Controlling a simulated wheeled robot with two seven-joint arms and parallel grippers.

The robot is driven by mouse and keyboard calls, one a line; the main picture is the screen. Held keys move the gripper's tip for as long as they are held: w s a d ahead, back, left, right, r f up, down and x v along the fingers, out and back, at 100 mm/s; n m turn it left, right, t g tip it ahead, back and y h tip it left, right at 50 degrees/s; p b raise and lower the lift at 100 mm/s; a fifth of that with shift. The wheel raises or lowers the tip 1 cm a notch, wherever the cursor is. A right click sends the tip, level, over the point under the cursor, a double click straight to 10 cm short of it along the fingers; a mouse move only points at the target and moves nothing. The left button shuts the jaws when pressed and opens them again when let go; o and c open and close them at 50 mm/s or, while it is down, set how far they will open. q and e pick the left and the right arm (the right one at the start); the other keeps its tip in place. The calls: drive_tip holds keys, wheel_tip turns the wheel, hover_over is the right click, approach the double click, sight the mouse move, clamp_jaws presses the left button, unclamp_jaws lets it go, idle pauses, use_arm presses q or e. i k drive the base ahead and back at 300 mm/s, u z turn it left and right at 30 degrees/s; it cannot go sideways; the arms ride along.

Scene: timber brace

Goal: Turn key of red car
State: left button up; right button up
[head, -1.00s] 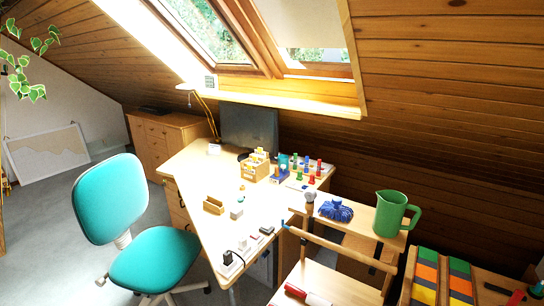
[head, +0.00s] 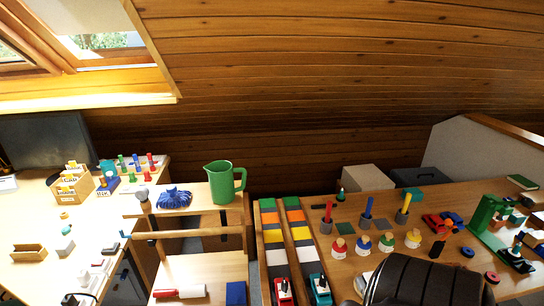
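A small red car (head: 284,291) stands at the near end of the left lane of a wooden track board, at the bottom of the head view. It has a white part on top; its key is too small to make out. A teal car (head: 320,288) stands beside it on the right lane (head: 302,234). Another red toy vehicle (head: 440,222) sits farther right on the table. Neither of my grippers is in view.
A dark ribbed rounded object (head: 428,283) blocks part of the table's near side. Several peg figures (head: 363,243) stand right of the lanes. A green jug (head: 221,184) stands on a wooden stand to the left. A green toy structure (head: 487,217) is at the right.

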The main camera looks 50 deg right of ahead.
sight(284, 284)
drive_tip(key=u, duration=0.5)
drive_tip(key=k, duration=0.15)
drive_tip(key=z, duration=2.45)
